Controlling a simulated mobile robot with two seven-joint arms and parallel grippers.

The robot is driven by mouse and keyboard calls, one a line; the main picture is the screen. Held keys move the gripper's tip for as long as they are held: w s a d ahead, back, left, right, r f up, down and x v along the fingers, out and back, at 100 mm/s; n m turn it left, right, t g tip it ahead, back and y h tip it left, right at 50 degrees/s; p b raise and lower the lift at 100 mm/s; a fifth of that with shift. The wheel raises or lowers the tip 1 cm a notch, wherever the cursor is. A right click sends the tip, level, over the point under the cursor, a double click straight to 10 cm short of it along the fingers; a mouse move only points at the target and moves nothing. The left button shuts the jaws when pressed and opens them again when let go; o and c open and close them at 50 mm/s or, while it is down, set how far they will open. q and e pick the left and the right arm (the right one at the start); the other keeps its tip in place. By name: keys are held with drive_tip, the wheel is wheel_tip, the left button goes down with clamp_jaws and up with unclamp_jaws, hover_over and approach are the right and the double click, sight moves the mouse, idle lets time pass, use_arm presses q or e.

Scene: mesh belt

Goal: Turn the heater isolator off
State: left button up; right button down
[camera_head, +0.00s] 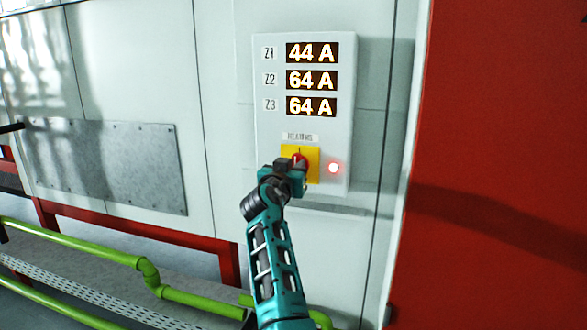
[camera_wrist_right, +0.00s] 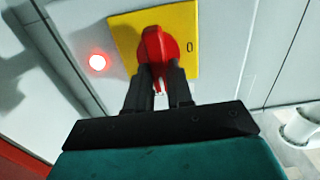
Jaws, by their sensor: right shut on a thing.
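The heater isolator is a red rotary handle (camera_head: 299,158) on a yellow square plate (camera_head: 314,170), low on a white wall panel (camera_head: 345,120). In the right wrist view the red handle (camera_wrist_right: 154,45) stands out from the yellow plate (camera_wrist_right: 183,25), which bears a dark 0 mark at its right. My right gripper (camera_head: 296,168) is at the handle. In the wrist view its two dark fingers (camera_wrist_right: 157,72) are shut on the handle's lower part, which they partly hide. A red lamp (camera_head: 334,168) beside the plate is lit. My left gripper is not in view.
Displays on the panel read Z1 44 A (camera_head: 312,53), Z2 64 A (camera_head: 312,80) and Z3 64 A (camera_head: 311,105). Green pipes (camera_head: 200,302) and a red frame (camera_head: 130,226) lie low at left. A large red surface (camera_head: 500,120) fills the right side.

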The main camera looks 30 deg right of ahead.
use_arm(q)
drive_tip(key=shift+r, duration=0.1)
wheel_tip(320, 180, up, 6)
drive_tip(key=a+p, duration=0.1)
drive_tip(key=p, duration=0.7)
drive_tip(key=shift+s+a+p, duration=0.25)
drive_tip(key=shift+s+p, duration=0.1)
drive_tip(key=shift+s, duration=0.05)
use_arm(e)
drive_tip(key=n, duration=1.2)
drive_tip(key=f+n, duration=0.1)
drive_tip(key=n, duration=0.5)
drive_tip(key=shift+w+a, duration=0.3)
drive_tip(key=shift+w, duration=0.1)
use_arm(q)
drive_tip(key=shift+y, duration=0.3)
use_arm(e)
drive_tip(key=c, duration=1)
unclamp_jaws()
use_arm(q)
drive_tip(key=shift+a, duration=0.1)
